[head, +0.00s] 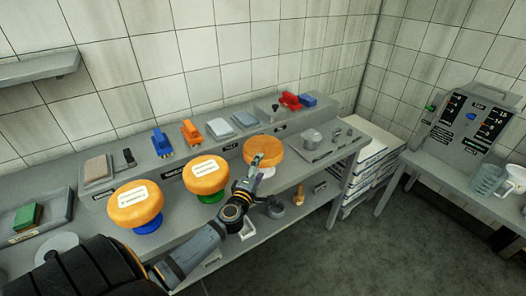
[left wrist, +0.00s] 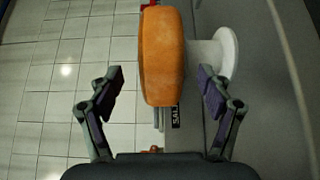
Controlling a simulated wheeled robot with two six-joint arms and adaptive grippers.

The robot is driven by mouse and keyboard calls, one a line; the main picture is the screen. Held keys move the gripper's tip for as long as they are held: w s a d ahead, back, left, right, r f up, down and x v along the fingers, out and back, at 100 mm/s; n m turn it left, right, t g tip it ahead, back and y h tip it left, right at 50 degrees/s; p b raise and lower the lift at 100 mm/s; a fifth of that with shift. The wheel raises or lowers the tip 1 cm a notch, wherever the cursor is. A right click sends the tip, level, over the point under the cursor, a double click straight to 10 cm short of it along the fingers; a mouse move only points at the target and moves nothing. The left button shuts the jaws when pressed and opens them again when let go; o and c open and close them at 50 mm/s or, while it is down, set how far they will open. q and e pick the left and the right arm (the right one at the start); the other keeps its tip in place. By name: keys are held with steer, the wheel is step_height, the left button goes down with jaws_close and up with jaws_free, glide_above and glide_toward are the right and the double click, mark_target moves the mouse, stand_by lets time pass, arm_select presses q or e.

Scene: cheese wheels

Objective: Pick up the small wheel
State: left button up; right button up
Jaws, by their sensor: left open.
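Three orange cheese wheels stand in a row in the head view. The left wheel (head: 135,205) is on a blue stand (head: 148,226), and the middle wheel (head: 205,175) is on a green stand (head: 212,197). The right wheel (head: 270,148) looks smallest, though it is also farther off. My left gripper (head: 256,160) is at its near side, open. In the left wrist view this wheel (left wrist: 162,60) shows edge-on between the two spread fingers (left wrist: 160,85), with a gap on each side. A white stand (left wrist: 222,52) is beside it. My right gripper is not in view.
A raised shelf behind the wheels holds a blue tool (head: 161,143), an orange tool (head: 191,132) and grey blocks. White boxes (head: 365,165) are stacked beyond the counter's right end, with open floor in front.

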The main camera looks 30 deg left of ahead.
mark_target(263, 151)
arm_select(q)
steer(key=x, duration=0.2)
steer(key=shift+w+a+f, duration=0.1)
steer(key=shift+w+f, duration=0.05)
steer(key=shift+w, duration=0.2)
steer(key=shift+s, duration=0.15)
steer(key=shift+c, duration=1.7)
jaws_close()
steer(key=shift+r, duration=0.2)
